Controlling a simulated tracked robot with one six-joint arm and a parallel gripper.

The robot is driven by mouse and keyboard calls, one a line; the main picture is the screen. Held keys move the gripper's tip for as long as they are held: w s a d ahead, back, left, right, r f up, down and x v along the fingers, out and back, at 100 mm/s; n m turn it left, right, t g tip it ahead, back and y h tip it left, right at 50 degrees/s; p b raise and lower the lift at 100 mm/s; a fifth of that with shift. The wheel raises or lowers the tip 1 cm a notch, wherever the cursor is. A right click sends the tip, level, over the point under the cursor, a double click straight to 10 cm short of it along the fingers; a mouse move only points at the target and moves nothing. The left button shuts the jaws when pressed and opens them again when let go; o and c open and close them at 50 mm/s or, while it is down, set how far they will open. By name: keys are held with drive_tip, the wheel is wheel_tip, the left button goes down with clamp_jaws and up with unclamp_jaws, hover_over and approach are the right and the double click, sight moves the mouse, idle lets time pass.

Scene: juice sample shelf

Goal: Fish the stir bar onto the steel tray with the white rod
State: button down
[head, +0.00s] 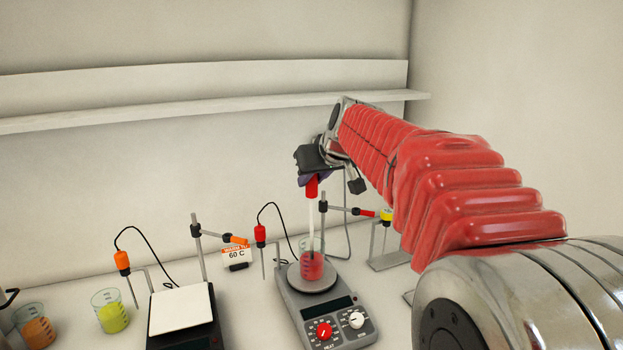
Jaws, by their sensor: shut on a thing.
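My gripper (312,175) is shut on the red handle of the white rod (311,222), above the hotplate in the head view. The rod hangs about upright, and its lower end goes down into the glass beaker of red juice (312,268). That beaker stands on the round plate of the hotplate (326,309). The rod's tip is hidden by the beaker and juice. I do not see the stir bar; the juice may hide it. I cannot make out the steel tray for certain in this view.
A red probe (260,236) and a clamp stand (323,215) are close beside the beaker. A second device with a white top (181,309) stands left, near yellow (113,316) and orange (37,330) beakers. A "60 C" sign (237,254) stands between. A shelf (210,107) runs behind.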

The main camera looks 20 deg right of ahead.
drive_tip(key=shift+s+r, duration=0.1)
drive_tip(key=shift+r, duration=0.5)
idle(0.4)
drive_tip(key=shift+r, duration=0.2)
wheel_tip(320, 180, up, 13)
idle(2.7)
idle(0.4)
drive_tip(key=s+d+m+h, duration=0.1)
drive_tip(key=s+d, duration=0.5)
drive_tip(key=d, duration=0.6)
drive_tip(key=s+d+m+g+h, duration=0.1)
drive_tip(key=s+d+m+h, duration=0.1)
drive_tip(key=s+d, duration=0.5)
drive_tip(key=s+d+m+h, duration=0.2)
drive_tip(key=s+d, duration=0.5)
drive_tip(key=d, duration=1)
drive_tip(key=shift+d+m, duration=0.3)
drive_tip(key=shift+m, duration=0.3)
drive_tip(key=shift+s, duration=0.1)
